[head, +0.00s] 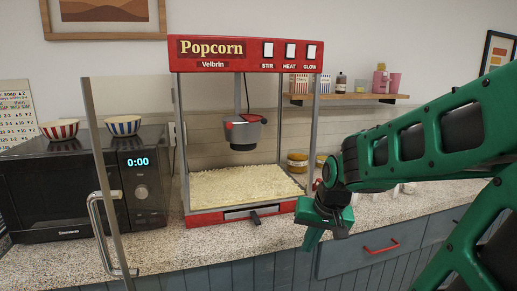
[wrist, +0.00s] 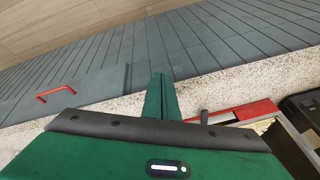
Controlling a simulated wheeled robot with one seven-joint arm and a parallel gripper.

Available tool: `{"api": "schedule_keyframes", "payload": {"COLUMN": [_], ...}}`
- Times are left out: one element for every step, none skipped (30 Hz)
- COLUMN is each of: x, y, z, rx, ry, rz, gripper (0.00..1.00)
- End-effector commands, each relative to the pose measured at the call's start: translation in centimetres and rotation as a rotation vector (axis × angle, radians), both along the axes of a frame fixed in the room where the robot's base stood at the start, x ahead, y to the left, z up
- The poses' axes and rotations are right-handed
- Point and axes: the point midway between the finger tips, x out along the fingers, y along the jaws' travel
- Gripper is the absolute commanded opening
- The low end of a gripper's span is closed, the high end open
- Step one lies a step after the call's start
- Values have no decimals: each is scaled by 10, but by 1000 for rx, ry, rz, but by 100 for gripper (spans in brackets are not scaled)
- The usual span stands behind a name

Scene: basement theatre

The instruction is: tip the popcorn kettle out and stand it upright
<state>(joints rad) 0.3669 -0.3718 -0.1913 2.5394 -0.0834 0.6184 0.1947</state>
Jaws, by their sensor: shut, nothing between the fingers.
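The popcorn kettle (head: 243,131) is a grey pot with a red part on its upper left. It hangs upright from a rod inside the red popcorn machine (head: 210,52). A layer of popcorn (head: 238,187) covers the machine floor below it. The machine's clear door (head: 96,150) stands swung open to the left, its handle toward me. My gripper (head: 313,238) is shut and empty, in front of the machine's lower right corner and apart from the kettle. In the wrist view my gripper (wrist: 160,95) points over the counter edge, with the machine's red base (wrist: 245,112) to its right.
A black microwave (head: 60,190) with two striped bowls stands left of the machine on the speckled counter (head: 160,262). Jars (head: 297,163) sit behind my arm on the right. A shelf (head: 345,97) holds cups and bottles. A drawer with a red handle (head: 381,247) is below.

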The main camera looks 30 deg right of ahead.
Motion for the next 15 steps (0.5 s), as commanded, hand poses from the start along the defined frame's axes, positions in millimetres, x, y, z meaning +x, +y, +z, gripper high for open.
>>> {"api": "schedule_keyframes", "payload": {"x": [26,42,63,79,94,113,127,140,156,167,178,190,198,204,211], "y": [-5,-7,-9,-11,-12,-15,-17,-19,-23,-26,-30,-36,-40,-45,-52], "z": [1,5,9,14,20,28,34,41,52,60,69,82,91,100,111], "rx": [13,24,43,61,80,112,139,168,210,245,280,329,368,405,453], "ry": [-78,-133,-207,-263,-321,-398,-455,-512,-588,-646,-703,-777,-830,-882,-945], "rz": [-38,-60,-90,-113,-139,-174,-201,-229,-267,-297,-329,-368,-398,-428,-467], "gripper": [0,0,0,0,0,0,0,0,0,0,0,0,0,0,0]}}
